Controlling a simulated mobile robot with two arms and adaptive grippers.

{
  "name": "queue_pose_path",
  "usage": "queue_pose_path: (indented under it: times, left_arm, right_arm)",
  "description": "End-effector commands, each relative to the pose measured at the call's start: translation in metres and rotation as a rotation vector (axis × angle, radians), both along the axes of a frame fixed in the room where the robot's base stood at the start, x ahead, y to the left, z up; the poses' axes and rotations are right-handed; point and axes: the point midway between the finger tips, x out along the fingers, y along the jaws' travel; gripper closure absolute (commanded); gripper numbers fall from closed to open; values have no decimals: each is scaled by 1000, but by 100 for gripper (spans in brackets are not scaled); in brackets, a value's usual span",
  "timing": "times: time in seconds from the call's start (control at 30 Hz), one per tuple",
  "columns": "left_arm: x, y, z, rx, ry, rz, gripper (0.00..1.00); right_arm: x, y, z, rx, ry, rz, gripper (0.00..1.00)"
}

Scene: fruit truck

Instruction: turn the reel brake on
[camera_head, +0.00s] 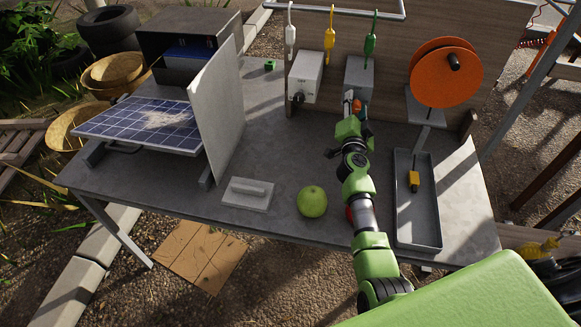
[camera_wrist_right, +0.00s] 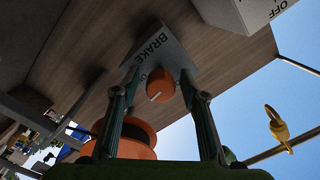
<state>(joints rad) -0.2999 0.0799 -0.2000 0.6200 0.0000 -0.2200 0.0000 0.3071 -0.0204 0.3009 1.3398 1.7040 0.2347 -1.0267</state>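The grey brake box (camera_head: 360,72) is on the wooden back board, and its face reads "BRAKE" in the right wrist view (camera_wrist_right: 172,50). Its round orange knob (camera_wrist_right: 161,86) has a white mark; the knob also shows in the head view (camera_head: 359,107), partly covered by my gripper. A label beside the knob is partly hidden. My right gripper (camera_head: 352,100) is at the knob. In the wrist view its fingers (camera_wrist_right: 160,78) are apart, one on each side of the knob; I cannot tell if they touch it. The orange reel (camera_head: 430,62) stands right of the box. My left gripper is not in view.
A white box with a dark knob (camera_head: 306,76) is left of the brake box. White, yellow and green clips (camera_head: 330,40) hang above. A green apple (camera_head: 312,201), a grey block (camera_head: 248,194), a tray (camera_head: 418,236) and a solar panel (camera_head: 128,122) are on the table.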

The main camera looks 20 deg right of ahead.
Motion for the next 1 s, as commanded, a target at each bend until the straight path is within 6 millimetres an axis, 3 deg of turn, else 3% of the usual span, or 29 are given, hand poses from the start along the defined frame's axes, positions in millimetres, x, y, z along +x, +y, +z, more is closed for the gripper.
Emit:
queue_pose_path:
  times: [0.33,0.7,1.0]
  left_arm:
    - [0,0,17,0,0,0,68]
    - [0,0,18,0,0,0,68]
    - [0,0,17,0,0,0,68]
  right_arm:
    - [-61,35,0,-8,7,1,60]
    - [-124,71,1,-12,4,6,60]
    - [-115,127,27,-154,-27,247,60]
